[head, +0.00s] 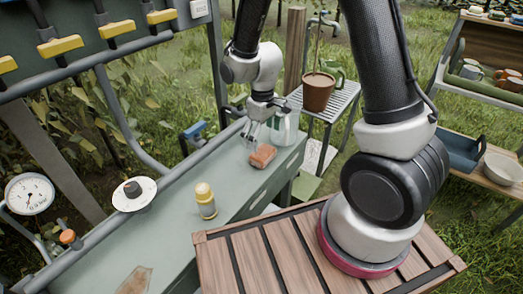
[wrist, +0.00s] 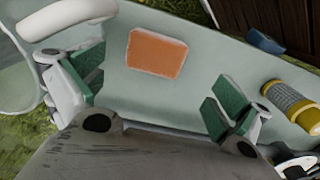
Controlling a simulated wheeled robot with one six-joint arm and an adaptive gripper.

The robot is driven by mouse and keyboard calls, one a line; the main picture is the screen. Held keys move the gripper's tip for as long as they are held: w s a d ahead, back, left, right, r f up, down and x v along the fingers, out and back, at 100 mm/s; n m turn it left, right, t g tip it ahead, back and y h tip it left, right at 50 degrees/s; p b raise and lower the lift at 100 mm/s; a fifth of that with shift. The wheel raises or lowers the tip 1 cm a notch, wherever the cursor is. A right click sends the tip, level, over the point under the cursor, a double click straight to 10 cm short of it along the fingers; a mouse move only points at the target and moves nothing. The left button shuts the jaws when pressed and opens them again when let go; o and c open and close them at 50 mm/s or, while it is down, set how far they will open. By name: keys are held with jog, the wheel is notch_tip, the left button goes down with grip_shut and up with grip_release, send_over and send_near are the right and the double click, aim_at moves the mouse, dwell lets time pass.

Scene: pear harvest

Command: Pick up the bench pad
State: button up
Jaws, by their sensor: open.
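The bench pad (head: 263,155) is a small orange-brown block with a pale edge, lying on the grey-green bench (head: 166,217) near its far end. In the wrist view the pad (wrist: 157,54) lies flat, a little ahead of the fingertips and between their lines. My gripper (head: 259,128) is open and empty, above and just beyond the pad in the head view. Its green-padded fingers (wrist: 158,88) are spread wide in the wrist view, and neither touches the pad.
A clear jug (head: 285,126) stands close beyond my gripper. A slatted wooden top (head: 239,266) adjoins the bench.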

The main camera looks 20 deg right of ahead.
aim_at(263, 151)
jog(key=f, duration=0.7)
jog(key=shift+w+d+f, duration=0.2)
jog(key=shift+w, duration=0.05)
jog(key=c, duration=0.8)
